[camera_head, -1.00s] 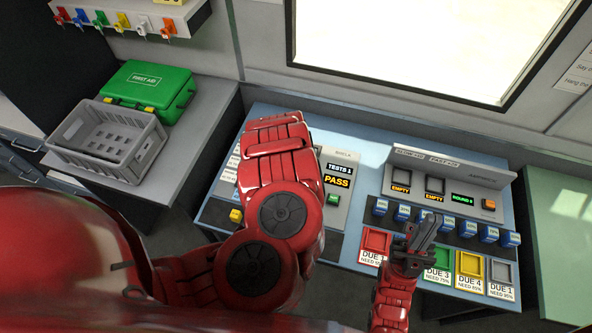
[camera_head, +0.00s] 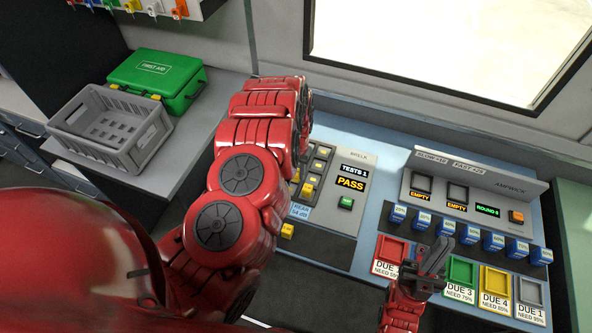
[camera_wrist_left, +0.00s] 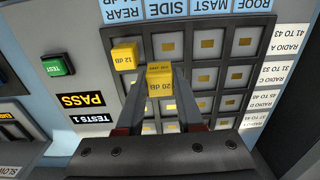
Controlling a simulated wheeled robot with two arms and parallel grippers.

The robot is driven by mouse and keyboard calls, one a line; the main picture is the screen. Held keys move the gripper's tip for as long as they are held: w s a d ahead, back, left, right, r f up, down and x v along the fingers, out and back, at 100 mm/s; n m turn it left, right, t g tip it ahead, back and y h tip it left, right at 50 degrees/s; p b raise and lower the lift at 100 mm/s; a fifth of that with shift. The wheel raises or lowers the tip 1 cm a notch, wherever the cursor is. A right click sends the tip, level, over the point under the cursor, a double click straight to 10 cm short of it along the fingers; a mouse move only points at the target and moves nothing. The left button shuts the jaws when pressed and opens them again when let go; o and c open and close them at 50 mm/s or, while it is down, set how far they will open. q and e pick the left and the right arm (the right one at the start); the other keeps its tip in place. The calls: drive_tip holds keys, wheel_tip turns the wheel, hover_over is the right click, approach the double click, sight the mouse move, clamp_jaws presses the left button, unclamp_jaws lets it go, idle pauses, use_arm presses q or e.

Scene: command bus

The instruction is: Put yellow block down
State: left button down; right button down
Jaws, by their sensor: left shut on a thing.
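My left gripper (camera_wrist_left: 160,112) is shut on a yellow block marked 20 dB (camera_wrist_left: 160,80), in the left wrist view. The block is over the grid panel (camera_wrist_left: 215,15), near the column labelled SIDE; whether it touches the panel I cannot tell. Another yellow block, marked 12 dB (camera_wrist_left: 124,56), sits beside it in the REAR column. A yellow block also shows on the panel's near edge in the head view (camera_head: 287,230). My left gripper is hidden behind my red arm there. My right gripper (camera_head: 437,256) is above the coloured trays; its opening is unclear.
The display beside the grid reads PASS (camera_head: 351,182), with a green TEST button (camera_head: 346,203). Several blue blocks (camera_head: 467,234) stand in a row behind the red tray (camera_head: 393,250), green tray (camera_head: 461,271) and yellow tray (camera_head: 496,281). A grey crate (camera_head: 112,130) is at the left.

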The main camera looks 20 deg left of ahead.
use_arm(q)
drive_tip(key=shift+w+a, duration=0.3)
drive_tip(key=shift+w, duration=0.7)
drive_tip(key=shift+w+a+p, duration=0.35)
drive_tip(key=shift+w+a, duration=0.1)
drive_tip(key=shift+w, duration=0.15)
drive_tip(key=shift+w+f, duration=0.1)
drive_tip(key=shift+w, duration=0.45)
wheel_tip(320, 180, down, 2)
drive_tip(key=shift+p, duration=0.35)
drive_tip(key=shift+d+f+b, duration=0.1)
drive_tip(key=shift+f+b, duration=0.3)
drive_tip(key=shift+f, duration=0.4)
